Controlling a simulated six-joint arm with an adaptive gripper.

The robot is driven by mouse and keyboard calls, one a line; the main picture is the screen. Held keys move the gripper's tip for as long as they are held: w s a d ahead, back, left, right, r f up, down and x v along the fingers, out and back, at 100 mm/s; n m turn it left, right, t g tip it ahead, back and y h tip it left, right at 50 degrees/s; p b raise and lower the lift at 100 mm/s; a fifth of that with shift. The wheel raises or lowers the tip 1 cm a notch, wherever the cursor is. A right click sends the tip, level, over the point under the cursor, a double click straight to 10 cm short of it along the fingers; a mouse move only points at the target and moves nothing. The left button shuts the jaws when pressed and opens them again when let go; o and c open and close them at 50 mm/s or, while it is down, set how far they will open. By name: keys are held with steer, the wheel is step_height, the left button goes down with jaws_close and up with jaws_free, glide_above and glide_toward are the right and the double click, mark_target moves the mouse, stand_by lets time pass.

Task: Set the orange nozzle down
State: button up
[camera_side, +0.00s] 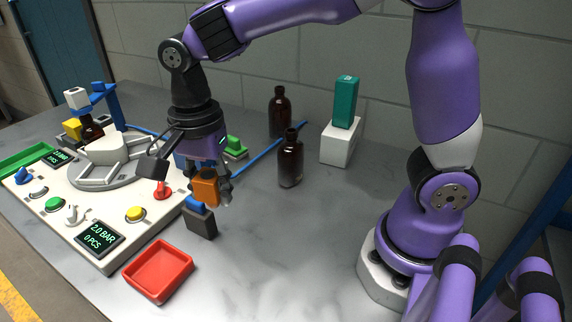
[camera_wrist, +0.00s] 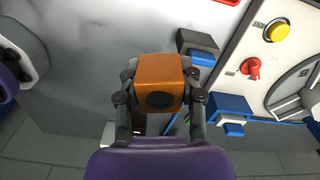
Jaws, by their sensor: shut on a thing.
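The orange nozzle (camera_side: 205,187) is a block held between the fingers of my gripper (camera_side: 215,190), just above and behind a dark grey stand with a blue top (camera_side: 200,219). In the wrist view the orange nozzle (camera_wrist: 159,83) shows a dark round hole facing the camera, with the fingers of my gripper (camera_wrist: 158,98) on its two sides. The grey stand with the blue part (camera_wrist: 197,46) lies just to the upper right of it there. The nozzle appears clear of the table; the exact gap is hard to tell.
A white control panel (camera_side: 120,235) with buttons and a turntable is at left. A red tray (camera_side: 158,270) lies in front. Two amber bottles (camera_side: 291,160) stand behind right, near a white block (camera_side: 340,143) bearing a teal block (camera_side: 345,103). The table's front middle is clear.

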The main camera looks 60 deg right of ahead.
steer(key=w+d+f+m, duration=0.1)
steer(key=w+d+m, duration=0.2)
steer(key=d, duration=0.2)
glide_above(238, 193)
step_height(238, 193, down, 6)
steer(key=shift+a+r, duration=0.1)
steer(key=shift+a, duration=0.05)
steer(key=shift+f, duration=2.05)
steer(key=shift+f, duration=0.1)
steer(key=o, duration=1)
